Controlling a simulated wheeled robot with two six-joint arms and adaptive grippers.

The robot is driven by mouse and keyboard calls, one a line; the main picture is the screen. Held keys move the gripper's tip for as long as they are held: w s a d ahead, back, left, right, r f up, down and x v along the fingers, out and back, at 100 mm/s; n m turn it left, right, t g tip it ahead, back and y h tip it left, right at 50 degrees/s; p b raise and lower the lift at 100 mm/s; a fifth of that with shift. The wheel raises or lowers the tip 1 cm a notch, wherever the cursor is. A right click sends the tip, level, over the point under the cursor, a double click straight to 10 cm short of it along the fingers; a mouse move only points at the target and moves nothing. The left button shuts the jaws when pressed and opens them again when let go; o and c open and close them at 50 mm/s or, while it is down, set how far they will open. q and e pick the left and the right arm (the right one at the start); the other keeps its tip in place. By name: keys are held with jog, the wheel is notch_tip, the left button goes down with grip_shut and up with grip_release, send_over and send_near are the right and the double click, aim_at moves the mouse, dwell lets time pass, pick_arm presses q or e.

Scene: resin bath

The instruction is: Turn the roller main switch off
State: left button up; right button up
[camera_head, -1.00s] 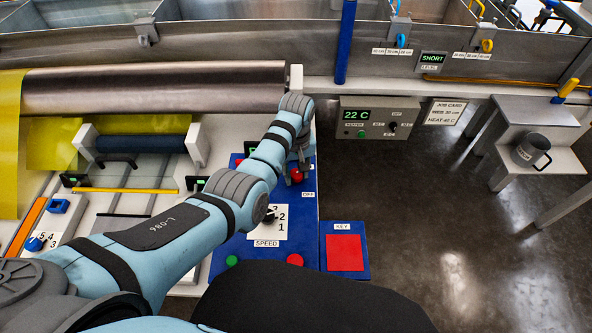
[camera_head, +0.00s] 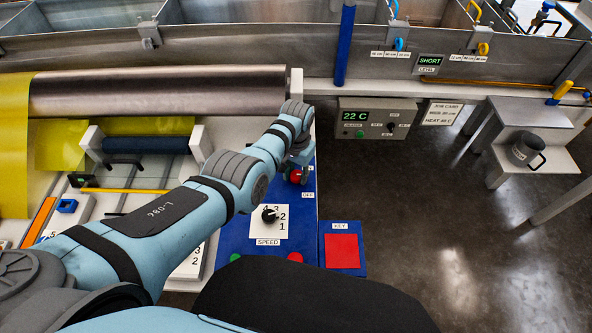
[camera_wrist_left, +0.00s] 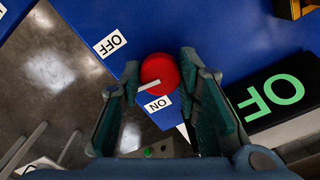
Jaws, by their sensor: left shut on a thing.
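The roller main switch is a round red knob (camera_head: 296,176) on the blue panel (camera_head: 236,230). An ON label and an OFF label (camera_head: 308,195) sit beside it. In the left wrist view the red knob (camera_wrist_left: 158,72) lies between the fingertips of my left gripper (camera_wrist_left: 160,66), which is shut on it. The white pointer (camera_wrist_left: 126,88) on the knob points to the picture's left, between the OFF label (camera_wrist_left: 110,42) and the ON label (camera_wrist_left: 158,103). In the head view my left gripper (camera_head: 298,165) partly hides the switch. My right gripper is not in view.
The speed dial (camera_head: 268,215) and a red button (camera_head: 295,258) are on the same panel, near my arm. A red key plate (camera_head: 342,251) is to the right. The steel roller (camera_head: 160,93) lies behind. A heater box (camera_head: 376,118) stands back right; open floor lies beyond.

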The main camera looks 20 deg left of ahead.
aim_at(296, 175)
pick_arm(q)
jog(key=m, duration=0.4)
jog(key=shift+m, duration=0.3)
jog(key=shift+w+m+p, duration=0.1)
jog(key=shift+m+p, duration=0.25)
jog(key=shift+m, duration=1.65)
jog(key=o, duration=1.1)
jog(key=shift+o, duration=0.2)
notch_tip(296, 175, up, 12)
